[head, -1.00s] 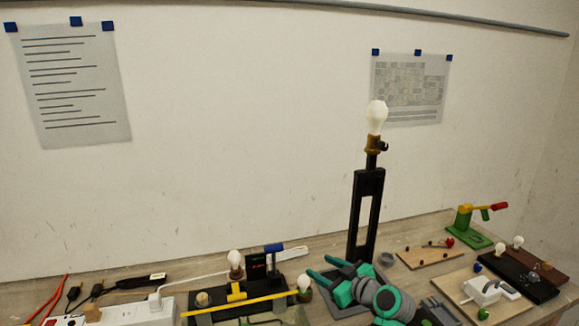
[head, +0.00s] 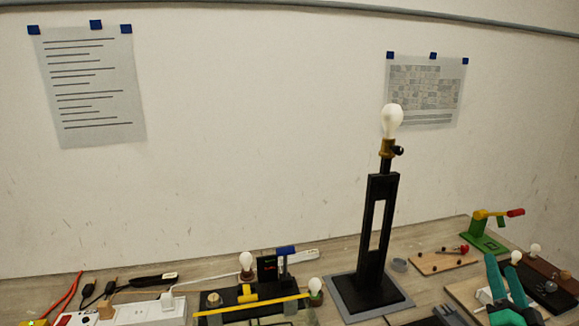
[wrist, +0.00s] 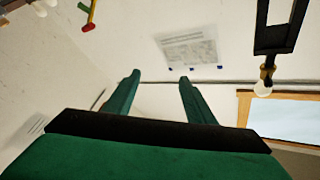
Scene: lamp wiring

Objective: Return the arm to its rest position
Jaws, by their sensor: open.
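My gripper (head: 505,282) is at the lower right of the head view, its two green fingers apart with nothing between them. It hangs in front of the board area at the right of the table. In the wrist view the green fingers (wrist: 158,92) also stand apart and empty, with the wall and a posted sheet (wrist: 189,48) beyond them. The rest of my arm is mostly outside the head view.
A black lamp (head: 377,235) with a white bulb stands on a grey base left of my gripper. A green clamp tool (head: 484,236) and a wooden board (head: 438,261) lie behind. A white power strip (head: 135,312) and a yellow-barred fixture (head: 250,308) are at left.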

